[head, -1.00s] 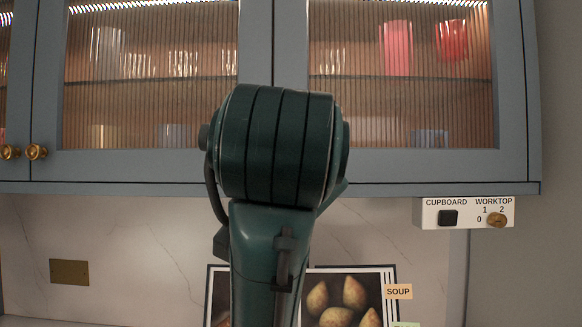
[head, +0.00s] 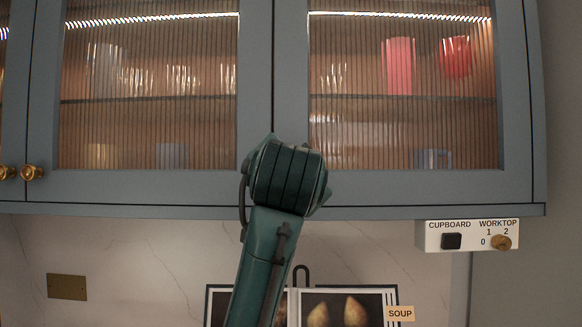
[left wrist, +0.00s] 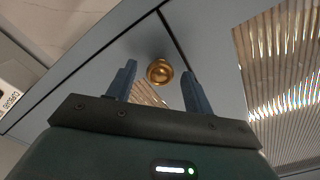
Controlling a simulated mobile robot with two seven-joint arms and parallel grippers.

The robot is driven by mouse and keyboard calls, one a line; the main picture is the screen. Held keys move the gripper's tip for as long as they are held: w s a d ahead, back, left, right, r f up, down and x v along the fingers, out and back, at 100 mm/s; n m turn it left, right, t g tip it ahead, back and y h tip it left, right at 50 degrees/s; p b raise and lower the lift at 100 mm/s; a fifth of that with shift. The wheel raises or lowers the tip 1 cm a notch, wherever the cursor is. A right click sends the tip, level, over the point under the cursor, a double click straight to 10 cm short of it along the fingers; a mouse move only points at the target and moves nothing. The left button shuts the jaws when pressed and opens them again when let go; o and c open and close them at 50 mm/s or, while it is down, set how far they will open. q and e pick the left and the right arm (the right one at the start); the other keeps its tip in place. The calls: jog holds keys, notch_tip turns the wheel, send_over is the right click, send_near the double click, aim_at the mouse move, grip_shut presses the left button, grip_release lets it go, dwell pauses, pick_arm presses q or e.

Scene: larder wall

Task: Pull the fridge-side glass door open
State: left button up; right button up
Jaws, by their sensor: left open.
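Ribbed-glass cupboard doors run across the head view: a right door (head: 518,110) and a middle door (head: 150,183). Which of them is fridge-side I cannot tell. My left arm stands in front of the seam between them and hides its lower end; the left gripper is hidden there. In the left wrist view my left gripper (left wrist: 160,78) is open and empty. A round brass knob (left wrist: 159,71) on a grey door frame shows between its fingertips, near a dark door seam. Whether the fingers reach around it I cannot tell. The doors look shut.
Two brass knobs, one at the far left (head: 7,172) and one beside it (head: 33,173), sit low on the door frames. A white switch panel (head: 467,236) hangs under the cupboard at right. Pictures and a SOUP label (head: 400,313) stand below.

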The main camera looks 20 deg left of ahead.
pick_arm(q)
jog(key=shift+w+a, duration=0.1)
jog(key=shift+w, duration=0.25)
jog(key=shift+c, duration=0.4)
grip_shut()
